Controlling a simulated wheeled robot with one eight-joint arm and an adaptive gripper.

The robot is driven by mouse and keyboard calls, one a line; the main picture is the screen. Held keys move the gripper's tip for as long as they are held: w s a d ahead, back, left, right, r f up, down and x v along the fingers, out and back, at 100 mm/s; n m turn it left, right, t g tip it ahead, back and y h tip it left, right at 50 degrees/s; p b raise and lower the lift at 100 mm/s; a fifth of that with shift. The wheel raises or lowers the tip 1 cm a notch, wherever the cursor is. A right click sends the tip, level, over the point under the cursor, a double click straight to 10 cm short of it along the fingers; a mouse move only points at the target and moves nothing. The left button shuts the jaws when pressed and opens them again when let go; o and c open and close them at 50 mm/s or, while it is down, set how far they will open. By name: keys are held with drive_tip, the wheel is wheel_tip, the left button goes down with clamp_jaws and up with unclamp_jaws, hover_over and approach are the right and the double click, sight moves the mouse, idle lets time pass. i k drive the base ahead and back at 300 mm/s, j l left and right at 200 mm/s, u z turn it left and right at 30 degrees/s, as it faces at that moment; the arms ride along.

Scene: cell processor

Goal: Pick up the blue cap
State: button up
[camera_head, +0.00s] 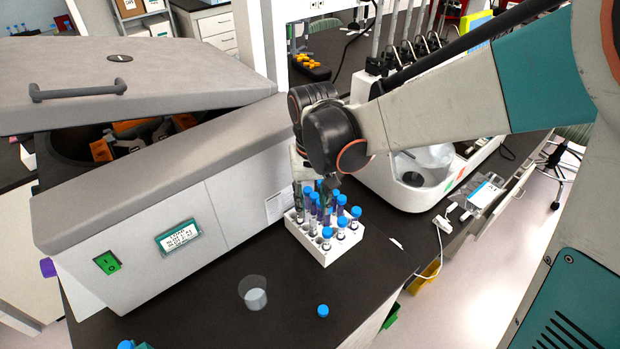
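A loose blue cap (323,311) lies on the dark bench top near its front edge, apart from other things. A white rack (322,255) holds several tubes with blue caps, farther back on the bench. My gripper (312,195) points down at the back of this rack, among or just behind the tube tops. Its fingers are small, dark and partly hidden by the tubes and my wrist, so I cannot tell whether they are open or touch a tube. My gripper is well behind the loose cap.
A clear cup (253,292) stands left of the loose cap. A large grey centrifuge (165,225) with its lid raised fills the left. A white machine (420,185) stands behind the rack to the right. The bench around the loose cap is clear.

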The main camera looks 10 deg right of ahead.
sight(323, 310)
drive_tip(key=u, duration=0.8)
drive_tip(key=k+l+z, duration=0.2)
drive_tip(key=k+l, duration=0.35)
